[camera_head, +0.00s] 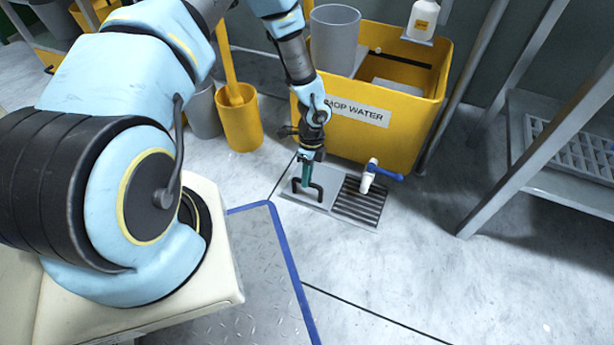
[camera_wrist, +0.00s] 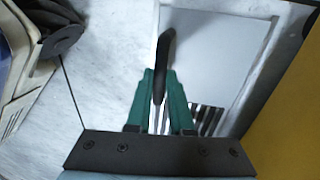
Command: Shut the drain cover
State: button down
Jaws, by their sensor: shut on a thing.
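The drain cover is a flat light grey plate (camera_head: 329,187) with a black bar handle (camera_head: 318,192), lying at floor level just left of the dark slotted drain grate (camera_head: 358,203). The grate is exposed. My gripper (camera_head: 306,178) reaches down over the cover, and its green fingers are shut on the handle. In the wrist view the handle (camera_wrist: 166,48) stands between the fingers (camera_wrist: 160,82), with the cover plate (camera_wrist: 215,65) behind it. Part of the grate (camera_wrist: 208,118) shows near the right finger; the rest is hidden by the gripper.
A yellow mop water tub (camera_head: 372,135) stands close behind the drain. Its white tap with a blue lever (camera_head: 384,171) overhangs the grate. A yellow bucket (camera_head: 239,122) stands at the left, and a metal rack (camera_head: 540,165) at the right. The floor in front is clear.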

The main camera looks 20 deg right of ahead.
jog(key=s+d+p, duration=0.1)
jog(key=s+d, duration=1)
jog(key=d, duration=0.1)
jog(key=shift+s+p, duration=0.15)
jog(key=shift+p, duration=0.2)
jog(key=shift+d, duration=0.15)
jog(key=c, duration=0.8)
grip_release()
jog(key=shift+r, duration=0.15)
notch_tip(320, 180, up, 10)
jog(key=w+d+p, duration=0.1)
jog(key=p, duration=0.2)
jog(key=shift+w+d+r+p, duration=0.15)
jog(key=shift+w+p, duration=0.1)
jog(key=shift+p, duration=0.15)
